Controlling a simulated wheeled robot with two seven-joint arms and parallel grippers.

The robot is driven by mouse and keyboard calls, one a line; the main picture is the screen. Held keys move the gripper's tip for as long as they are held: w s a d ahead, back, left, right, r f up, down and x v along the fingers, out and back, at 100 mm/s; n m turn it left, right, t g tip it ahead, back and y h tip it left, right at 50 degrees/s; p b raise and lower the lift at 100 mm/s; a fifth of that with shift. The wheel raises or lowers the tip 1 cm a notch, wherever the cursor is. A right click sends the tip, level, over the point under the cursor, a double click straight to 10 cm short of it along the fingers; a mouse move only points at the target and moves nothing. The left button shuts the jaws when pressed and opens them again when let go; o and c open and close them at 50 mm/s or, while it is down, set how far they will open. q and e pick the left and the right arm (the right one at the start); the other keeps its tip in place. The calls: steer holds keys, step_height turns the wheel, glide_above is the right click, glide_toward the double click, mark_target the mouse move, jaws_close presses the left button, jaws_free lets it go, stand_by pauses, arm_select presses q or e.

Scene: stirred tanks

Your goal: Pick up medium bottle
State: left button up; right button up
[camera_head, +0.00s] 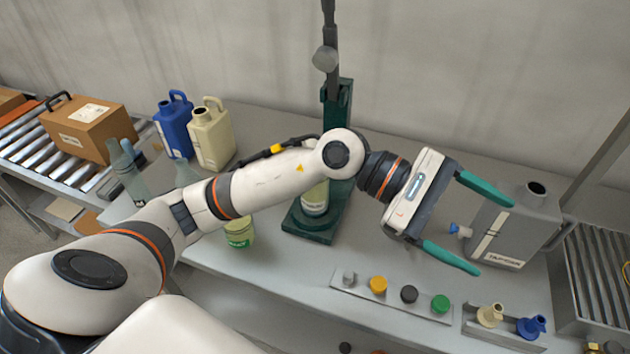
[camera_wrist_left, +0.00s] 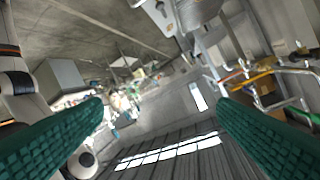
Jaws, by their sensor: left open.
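Several containers are in the head view, and I cannot tell which is the medium bottle. A grey canister (camera_head: 515,226) with a label and dark open mouth stands upright at the right of the bench. A cream jug (camera_head: 212,135) and a blue jug (camera_head: 174,123) stand at the back left. A small green-labelled jar (camera_head: 239,232) stands behind my arm. My left gripper (camera_head: 495,236) is open, its teal fingers pointing right, one at the canister's upper left and one at its lower left in the picture. Contact cannot be told. The open fingers also show in the left wrist view (camera_wrist_left: 160,104).
A dark green stand (camera_head: 340,105) rises mid-bench, with a pale container (camera_head: 315,198) on its base partly behind my arm. A strip of coloured caps (camera_head: 409,294) and a holder with two funnels (camera_head: 510,322) lie at the front. A cardboard box (camera_head: 88,128) sits on the left roller conveyor.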

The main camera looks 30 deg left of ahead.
arm_select(q)
steer(key=w+a+f+m+t+y, duration=0.1)
steer(key=w+a+f+m+y, duration=0.15)
steer(key=a+y, duration=0.3)
steer(key=w+a+f+m+t+y, duration=0.1)
steer(key=w+a+f+m+y, duration=0.1)
steer(key=w+a+f+y, duration=0.4)
steer(key=a+r+y, duration=0.4)
steer(key=a, duration=0.5)
steer(key=a+r+y, duration=0.3)
steer(key=a, duration=0.6)
steer(key=shift+t, duration=0.4)
steer(key=x, duration=0.2)
steer(key=p+x, duration=0.1)
steer(key=x, duration=0.3)
steer(key=shift+w+a+r+p, duration=0.1)
steer(key=shift+w+a+p, duration=0.1)
steer(key=shift+w+p, duration=0.1)
steer(key=p+x, duration=0.2)
steer(key=x, duration=0.3)
steer(key=shift+s+f+p, duration=0.15)
steer(key=shift+f+p, duration=0.05)
steer(key=shift+p, duration=0.1)
steer(key=shift+f+y, duration=0.25)
steer(key=c, duration=1.4)
steer(key=shift+r, duration=0.1)
steer(key=shift+c, duration=1.1)
